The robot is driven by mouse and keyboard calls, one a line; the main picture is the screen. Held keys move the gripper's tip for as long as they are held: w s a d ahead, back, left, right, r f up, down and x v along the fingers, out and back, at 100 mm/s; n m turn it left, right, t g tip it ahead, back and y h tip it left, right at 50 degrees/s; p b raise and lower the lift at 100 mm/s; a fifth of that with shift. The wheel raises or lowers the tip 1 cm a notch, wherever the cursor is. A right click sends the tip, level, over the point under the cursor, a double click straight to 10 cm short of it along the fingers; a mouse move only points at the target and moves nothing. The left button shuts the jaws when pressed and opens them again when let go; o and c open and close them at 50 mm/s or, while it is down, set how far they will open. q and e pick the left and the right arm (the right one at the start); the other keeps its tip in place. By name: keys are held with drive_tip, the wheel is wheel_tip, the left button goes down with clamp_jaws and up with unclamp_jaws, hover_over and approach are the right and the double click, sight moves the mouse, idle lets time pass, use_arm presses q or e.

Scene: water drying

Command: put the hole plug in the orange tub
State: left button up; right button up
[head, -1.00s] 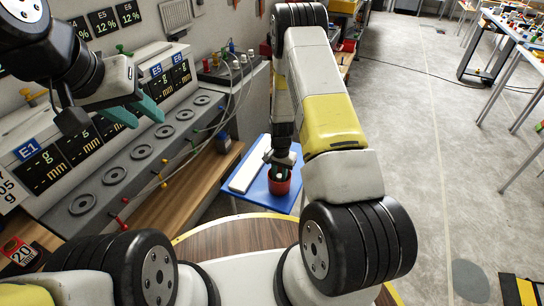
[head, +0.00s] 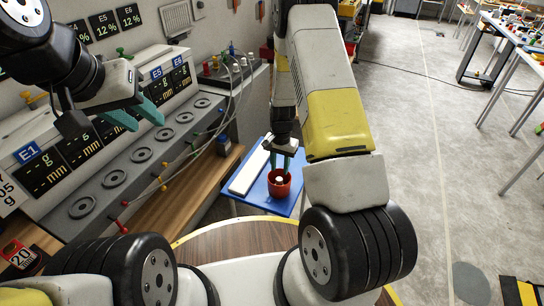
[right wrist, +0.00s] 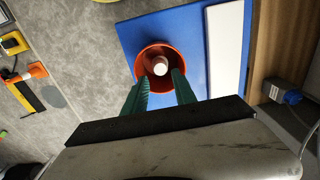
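The orange tub (head: 279,192) stands on a small blue table, and it also shows in the right wrist view (right wrist: 141,62). A white, round-topped hole plug (head: 279,181) is inside the tub; in the right wrist view the plug (right wrist: 160,67) sits near the tub's middle. My right gripper (head: 280,165) is just above the tub, its green fingers apart and empty; in the right wrist view the fingers (right wrist: 160,76) flank the tub's near side. My left gripper (head: 139,121) is open and empty in front of the display panel, far from the tub.
The blue table (head: 292,201) also bears a long white block (head: 249,171) left of the tub. A wall bench with a grey panel (head: 128,168) of round holders, cables and displays runs along the left. Grey floor (head: 410,160) is open on the right.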

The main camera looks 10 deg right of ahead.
wheel_tip(320, 180, up, 5)
wheel_tip(320, 180, up, 13)
drive_tip(key=n+t, duration=0.1)
hover_over(280, 179)
drive_tip(key=s+a, duration=0.1)
drive_tip(key=s, duration=0.1)
drive_tip(key=s+a+r+n+t+y, duration=0.15)
drive_tip(key=s+r, duration=0.35)
drive_tip(key=r, duration=0.7)
drive_tip(key=s+r+n+t, duration=0.1)
drive_tip(key=s+r+n, duration=0.1)
drive_tip(key=s+r, duration=0.3)
drive_tip(key=s+r+n+t, duration=0.2)
drive_tip(key=s+r, duration=0.4)
drive_tip(key=s, duration=0.6)
drive_tip(key=shift+n, duration=0.45)
